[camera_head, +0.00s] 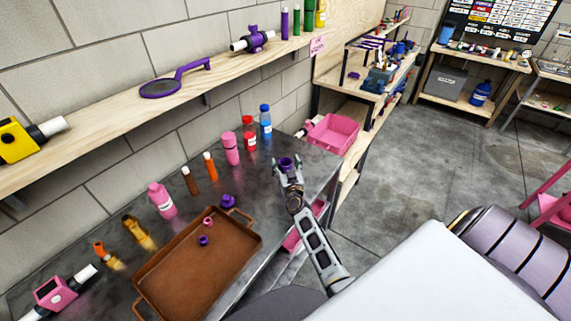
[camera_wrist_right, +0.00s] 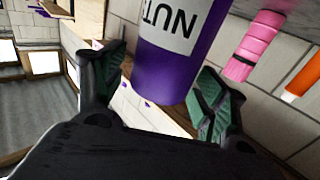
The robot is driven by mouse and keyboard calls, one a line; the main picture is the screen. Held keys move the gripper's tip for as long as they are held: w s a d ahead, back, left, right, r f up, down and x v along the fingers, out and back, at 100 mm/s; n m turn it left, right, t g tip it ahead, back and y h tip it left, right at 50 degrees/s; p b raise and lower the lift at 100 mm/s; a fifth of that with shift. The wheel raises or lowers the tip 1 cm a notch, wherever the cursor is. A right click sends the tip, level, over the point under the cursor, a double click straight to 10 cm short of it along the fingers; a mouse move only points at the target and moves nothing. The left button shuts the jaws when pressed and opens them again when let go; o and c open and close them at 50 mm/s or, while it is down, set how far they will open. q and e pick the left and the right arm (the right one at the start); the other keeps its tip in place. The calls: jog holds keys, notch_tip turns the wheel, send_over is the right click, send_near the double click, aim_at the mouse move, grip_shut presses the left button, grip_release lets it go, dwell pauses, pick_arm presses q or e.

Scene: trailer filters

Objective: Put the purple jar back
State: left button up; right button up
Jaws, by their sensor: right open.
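The purple jar (camera_head: 286,162) is at the far right part of the dark metal table (camera_head: 312,178) in the head view. My right gripper (camera_head: 289,174) is at the jar, with its arm coming in from below. In the right wrist view the jar (camera_wrist_right: 172,72) is large, purple with a white label reading "NUT", and lies between the green-padded fingers. The right gripper (camera_wrist_right: 163,90) is open, with a finger on each side of the jar. Contact between fingers and jar cannot be told. The jar's base is hidden by the gripper in the head view. My left gripper is not in view.
A brown tray (camera_head: 160,290) holds small purple and pink pieces. Several bottles stand along the wall, including a pink one (camera_head: 231,148), a red one (camera_head: 249,134) and a blue one (camera_head: 266,122). A pink bin (camera_head: 333,133) is beyond the jar. A wooden shelf (camera_head: 120,112) runs above.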

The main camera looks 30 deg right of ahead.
jog(key=v, duration=1.1)
jog(key=shift+s+b, duration=0.2)
jog(key=shift+b, duration=0.1)
